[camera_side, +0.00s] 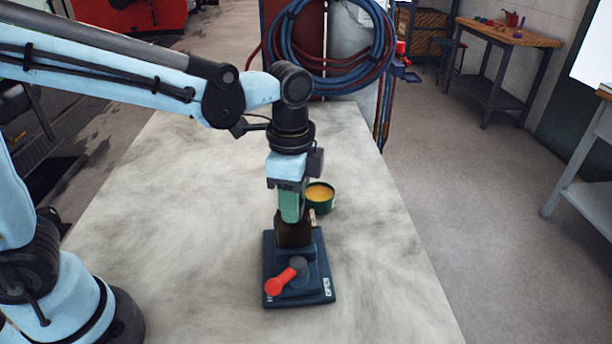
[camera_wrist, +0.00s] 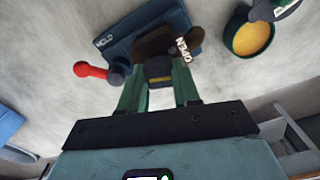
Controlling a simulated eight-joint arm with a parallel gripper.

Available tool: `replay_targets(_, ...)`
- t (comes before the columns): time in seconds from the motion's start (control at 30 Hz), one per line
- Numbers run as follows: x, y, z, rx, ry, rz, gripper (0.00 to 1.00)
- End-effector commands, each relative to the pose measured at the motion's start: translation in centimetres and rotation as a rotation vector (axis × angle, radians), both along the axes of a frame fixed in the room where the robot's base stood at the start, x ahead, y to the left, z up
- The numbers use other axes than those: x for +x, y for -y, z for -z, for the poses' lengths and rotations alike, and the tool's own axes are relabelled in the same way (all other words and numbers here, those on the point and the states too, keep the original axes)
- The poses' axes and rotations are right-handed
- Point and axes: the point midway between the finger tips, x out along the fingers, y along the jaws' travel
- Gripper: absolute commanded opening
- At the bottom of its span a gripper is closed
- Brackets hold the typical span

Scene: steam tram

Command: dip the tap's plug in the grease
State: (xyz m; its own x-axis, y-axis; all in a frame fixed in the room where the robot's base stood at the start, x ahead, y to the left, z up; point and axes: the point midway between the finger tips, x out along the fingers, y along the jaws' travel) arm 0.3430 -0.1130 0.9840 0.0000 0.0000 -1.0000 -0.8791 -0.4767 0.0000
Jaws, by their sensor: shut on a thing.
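My gripper (camera_side: 291,218) points straight down, its green fingers shut on a dark brown piece (camera_side: 294,236) that looks like the tap's plug. In the wrist view my gripper (camera_wrist: 158,85) has a dark part with a yellowish band between its fingers, and the brown piece (camera_wrist: 160,40) beyond. The piece is over the rear of a dark blue stand (camera_side: 325,270); I cannot tell whether it rests in it or is clear of it. A green pot (camera_side: 321,208) holds yellow grease (camera_side: 319,192), behind and right of my gripper. The grease (camera_wrist: 250,39) is at upper right in the wrist view.
The stand carries a red-ended lever (camera_side: 280,283) and HOLD and OPEN labels. The pale table top (camera_side: 180,230) is clear to the left and right. Coiled hoses (camera_side: 330,50) hang beyond its far edge.

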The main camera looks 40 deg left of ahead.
Motion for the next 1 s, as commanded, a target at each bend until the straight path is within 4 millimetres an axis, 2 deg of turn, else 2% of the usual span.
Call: replay_targets(1.0, 0.0, 0.0, -2.1, 0.0, 0.0, 0.0, 0.02)
